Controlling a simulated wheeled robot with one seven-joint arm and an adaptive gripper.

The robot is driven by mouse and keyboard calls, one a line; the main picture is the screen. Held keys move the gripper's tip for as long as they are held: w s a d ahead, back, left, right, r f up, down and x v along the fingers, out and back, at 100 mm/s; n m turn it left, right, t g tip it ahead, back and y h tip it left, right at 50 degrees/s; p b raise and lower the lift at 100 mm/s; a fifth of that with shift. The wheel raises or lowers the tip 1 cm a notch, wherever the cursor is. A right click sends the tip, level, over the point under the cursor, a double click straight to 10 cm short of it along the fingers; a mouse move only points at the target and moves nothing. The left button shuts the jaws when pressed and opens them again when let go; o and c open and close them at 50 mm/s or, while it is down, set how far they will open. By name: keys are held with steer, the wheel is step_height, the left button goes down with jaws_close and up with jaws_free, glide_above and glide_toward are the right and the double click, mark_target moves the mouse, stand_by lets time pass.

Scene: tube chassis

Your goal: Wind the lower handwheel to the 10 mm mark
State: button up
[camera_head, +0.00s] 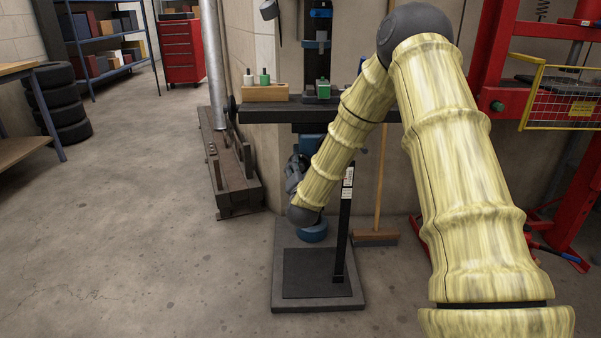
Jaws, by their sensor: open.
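A dark round wheel-like part (233,108) sits at the left end of the dark machine table (325,112); I cannot tell for sure that it is the lower handwheel. No 10 mm mark can be read. A black upright post (343,225) with a small white label (348,177) stands in front of the table; its markings are too small to read. My gripper (293,173) is open, below the table and left of my forearm, which partly hides it. It appears below and to the right of the wheel-like part and apart from it. What lies behind my arm is hidden.
A grey base plate (355,300) stands on the floor, with a blue round part (313,234) on it. A dark slotted rack (233,185) stands left, a broom (375,238) right, and a red frame (494,55) farther right.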

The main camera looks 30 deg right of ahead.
steer(key=c, duration=1)
steer(key=shift+c, duration=0.2)
steer(key=shift+r+n+p, duration=0.1)
steer(key=shift+n+p, duration=0.2)
steer(key=shift+p, duration=0.1)
steer(key=n+p, duration=0.3)
steer(key=p, duration=0.1)
steer(key=shift+r, duration=0.15)
steer(key=n+p, duration=0.4)
steer(key=n, duration=0.2)
steer(key=shift+w+d+n, duration=0.1)
steer(key=shift+n, duration=0.2)
